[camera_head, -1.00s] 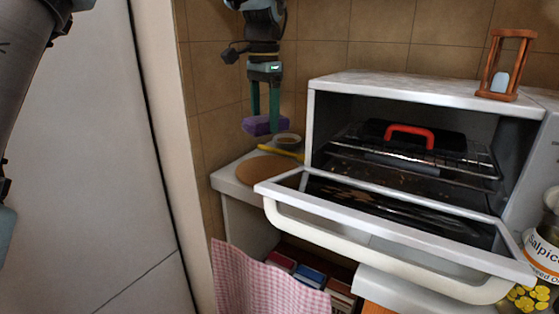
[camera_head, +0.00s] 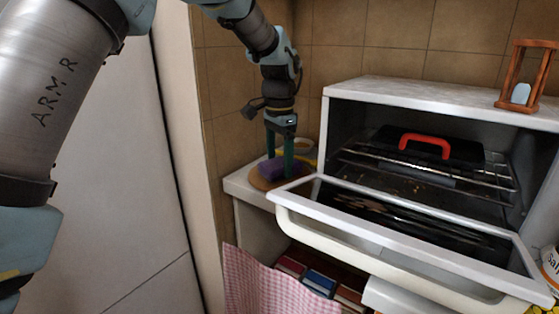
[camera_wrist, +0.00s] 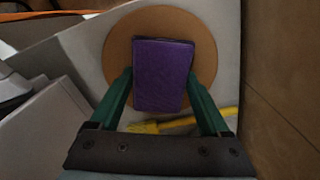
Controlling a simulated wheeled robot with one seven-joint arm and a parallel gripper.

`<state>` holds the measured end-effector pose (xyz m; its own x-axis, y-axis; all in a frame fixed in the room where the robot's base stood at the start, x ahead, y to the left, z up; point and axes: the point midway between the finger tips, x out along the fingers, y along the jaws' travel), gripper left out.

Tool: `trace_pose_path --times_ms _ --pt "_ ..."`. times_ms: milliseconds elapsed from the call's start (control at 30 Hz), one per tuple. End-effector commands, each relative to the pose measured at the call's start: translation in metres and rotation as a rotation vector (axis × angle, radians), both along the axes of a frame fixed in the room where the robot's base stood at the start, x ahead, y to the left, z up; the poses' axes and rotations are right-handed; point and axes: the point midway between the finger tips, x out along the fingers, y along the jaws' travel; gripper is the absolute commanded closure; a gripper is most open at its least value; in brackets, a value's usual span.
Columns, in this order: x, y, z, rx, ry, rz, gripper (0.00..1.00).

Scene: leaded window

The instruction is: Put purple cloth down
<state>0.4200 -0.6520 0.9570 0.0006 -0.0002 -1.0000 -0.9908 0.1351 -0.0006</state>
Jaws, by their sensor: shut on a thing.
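The purple cloth (camera_head: 279,169) is a folded block between the green fingers of my gripper (camera_head: 279,160). In the wrist view the purple cloth (camera_wrist: 162,75) sits between both fingertips (camera_wrist: 160,82), over a round brown board (camera_wrist: 118,45). My gripper is shut on it. In the head view the cloth is low over the round board (camera_head: 262,181) on the white counter (camera_head: 237,184) left of the oven. I cannot tell whether its underside touches the board.
The open oven door (camera_head: 292,190) is close on the right. A tiled wall (camera_head: 228,130) is behind. A pink checked cloth (camera_head: 265,285) hangs below the counter.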

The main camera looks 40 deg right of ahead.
Motion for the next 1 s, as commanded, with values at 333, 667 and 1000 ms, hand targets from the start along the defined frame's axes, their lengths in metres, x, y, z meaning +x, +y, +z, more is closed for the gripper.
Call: trace_pose_path --times_ms 333,667,1000 --pt "0.000 0.000 -0.003 0.000 0.000 0.000 0.01" --pt "0.000 0.000 0.003 -0.001 -0.001 0.000 0.00" --pt "0.001 -0.001 0.064 -0.004 -0.002 -0.001 0.00"
